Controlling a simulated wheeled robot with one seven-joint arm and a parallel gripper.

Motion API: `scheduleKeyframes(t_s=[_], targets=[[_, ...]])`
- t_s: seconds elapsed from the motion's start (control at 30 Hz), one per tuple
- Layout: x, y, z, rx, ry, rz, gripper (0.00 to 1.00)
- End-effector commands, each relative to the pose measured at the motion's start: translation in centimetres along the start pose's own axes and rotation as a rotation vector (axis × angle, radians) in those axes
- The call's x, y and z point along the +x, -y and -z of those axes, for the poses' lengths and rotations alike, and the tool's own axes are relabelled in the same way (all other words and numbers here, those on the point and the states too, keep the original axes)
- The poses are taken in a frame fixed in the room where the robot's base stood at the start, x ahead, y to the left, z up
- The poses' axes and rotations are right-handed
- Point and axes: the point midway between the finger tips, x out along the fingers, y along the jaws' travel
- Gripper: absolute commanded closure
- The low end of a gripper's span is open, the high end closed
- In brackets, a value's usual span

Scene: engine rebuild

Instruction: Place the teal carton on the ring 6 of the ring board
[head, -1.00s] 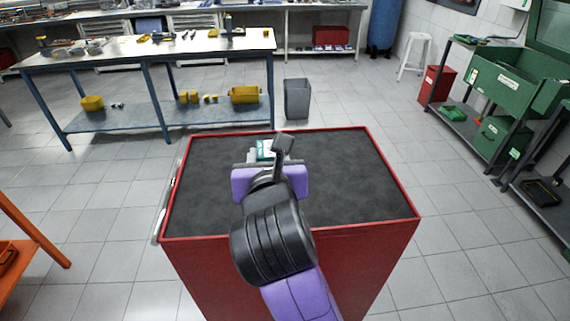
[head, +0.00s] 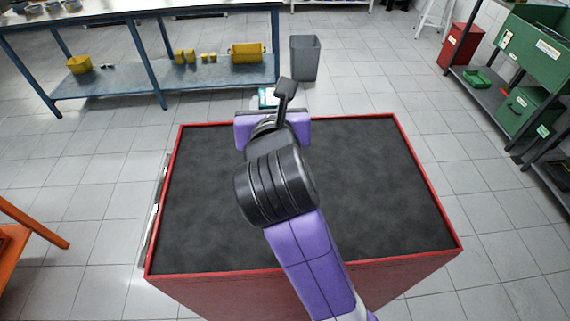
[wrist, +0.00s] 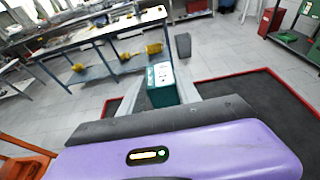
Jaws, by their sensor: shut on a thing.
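The teal carton (head: 267,98) shows just beyond my wrist in the head view, partly hidden by my arm. In the wrist view the teal carton (wrist: 161,92) sits upright between the two grey fingers of my gripper (wrist: 160,86), which is shut on it. In the head view my gripper (head: 266,104) is mostly hidden behind my wrist, near the far edge of the red cabinet. I cannot make out the ring board or ring 6 in any view.
A red cabinet with a bare dark top (head: 370,190) stands right in front of me. Beyond it are a blue-legged workbench (head: 150,75) with yellow bins and a grey waste bin (head: 305,58). Green shelving stands at right, an orange stand (head: 30,225) at left. Tiled floor between is free.

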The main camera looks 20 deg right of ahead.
Motion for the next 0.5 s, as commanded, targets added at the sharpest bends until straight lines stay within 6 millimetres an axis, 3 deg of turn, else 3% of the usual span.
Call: scheduleKeyframes(t_s=[0.1, 0.5], targets=[[0.9, 0.0, 3.2, -0.006, -0.007, 0.0, 1.0], [3.6, 0.0, 11.8, -0.004, -0.004, 0.0, 1.0]])
